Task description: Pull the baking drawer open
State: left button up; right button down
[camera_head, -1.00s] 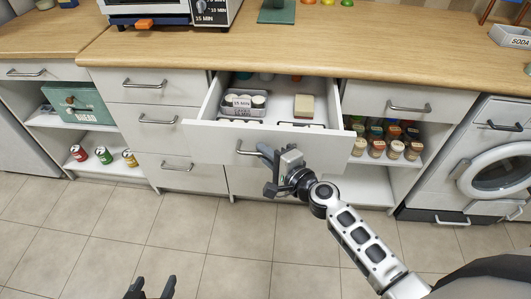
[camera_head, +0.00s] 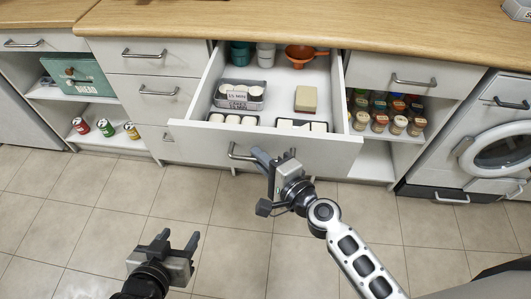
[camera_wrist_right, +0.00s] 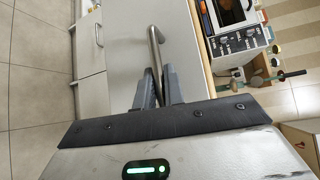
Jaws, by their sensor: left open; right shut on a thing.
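The baking drawer (camera_head: 262,146) is a wide white drawer under the wooden worktop, pulled well out. Its bar handle (camera_head: 237,153) is on the front panel. My right gripper (camera_head: 263,160) is shut on this handle near its right end; the right wrist view shows the bar (camera_wrist_right: 155,48) running between the two fingers (camera_wrist_right: 160,85). Inside the drawer are a grey labelled box (camera_head: 239,95), a tan block (camera_head: 306,99), trays of white items near the front, and cups and an orange funnel (camera_head: 305,55) at the back. My left gripper (camera_head: 178,240) is open and empty above the floor.
Spice jars (camera_head: 384,113) fill an open shelf at right, beside a washing machine (camera_head: 497,140). A green bread bin (camera_head: 77,78) and three cans (camera_head: 105,133) sit on shelves at left. The tiled floor (camera_head: 80,220) before the units is free.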

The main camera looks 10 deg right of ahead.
pick_arm(q)
jog(key=shift+a, duration=0.1)
pick_arm(e)
jog(key=c, duration=1.5)
grip_release()
jog(key=shift+d, duration=0.1)
pick_arm(q)
jog(key=f+b, duration=0.1)
jog(key=b, duration=0.2)
jog(key=d+f+b, duration=0.1)
jog(key=b, duration=0.2)
jog(key=shift+w+n+t+h, duration=0.3)
pick_arm(e)
jog(key=v, duration=1.5)
jog(key=shift+s, duration=0.35)
jog(key=shift+d, duration=0.15)
